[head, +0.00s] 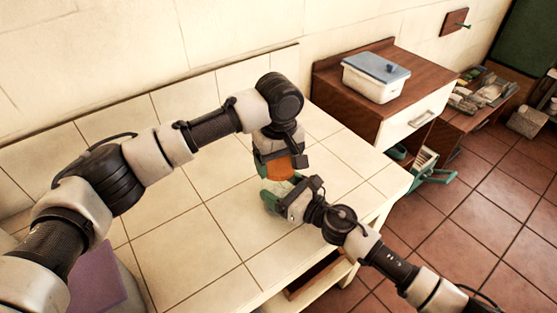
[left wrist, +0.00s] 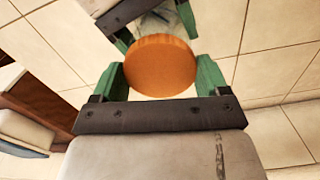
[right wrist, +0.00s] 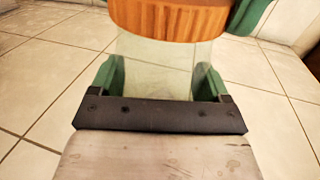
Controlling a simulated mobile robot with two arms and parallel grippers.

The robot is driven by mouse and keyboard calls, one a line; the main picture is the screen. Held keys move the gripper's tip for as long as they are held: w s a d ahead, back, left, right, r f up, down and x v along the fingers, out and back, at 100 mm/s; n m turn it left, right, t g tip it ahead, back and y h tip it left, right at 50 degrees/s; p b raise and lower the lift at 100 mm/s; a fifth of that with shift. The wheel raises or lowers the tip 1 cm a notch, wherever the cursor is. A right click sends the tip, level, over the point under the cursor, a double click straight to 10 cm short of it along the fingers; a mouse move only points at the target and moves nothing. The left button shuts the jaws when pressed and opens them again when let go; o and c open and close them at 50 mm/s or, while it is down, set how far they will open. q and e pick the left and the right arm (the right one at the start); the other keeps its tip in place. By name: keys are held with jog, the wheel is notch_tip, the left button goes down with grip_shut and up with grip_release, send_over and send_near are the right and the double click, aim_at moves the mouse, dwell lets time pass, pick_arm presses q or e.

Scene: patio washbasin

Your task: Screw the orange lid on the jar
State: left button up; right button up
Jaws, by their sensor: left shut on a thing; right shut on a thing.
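The orange lid (head: 279,167) is on top of the jar, and its round top faces the camera in the left wrist view (left wrist: 160,66). My left gripper (left wrist: 165,80) comes from above, with its green fingers shut on the lid's two sides. The jar (right wrist: 158,65) is pale and see-through and stands upright on the tiled top. My right gripper (right wrist: 158,82) comes from the side and is shut around the jar's body below the lid. The ribbed lid edge shows over the jar mouth in the right wrist view (right wrist: 175,18). Whether the threads are engaged cannot be seen.
The tiled counter (head: 165,240) is clear around the jar. A wooden cabinet (head: 345,108) with a blue-lidded white box (head: 372,82) stands at the back right. A purple surface (head: 90,285) is at the lower left. The counter's right edge drops to the floor.

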pick_arm(q)
jog(key=m, duration=0.6)
pick_arm(e)
jog(key=shift+f, duration=0.1)
pick_arm(q)
jog(key=m, duration=2.9)
jog(key=shift+f+m, duration=0.1)
jog(key=shift+m, duration=0.2)
jog(key=o, duration=1)
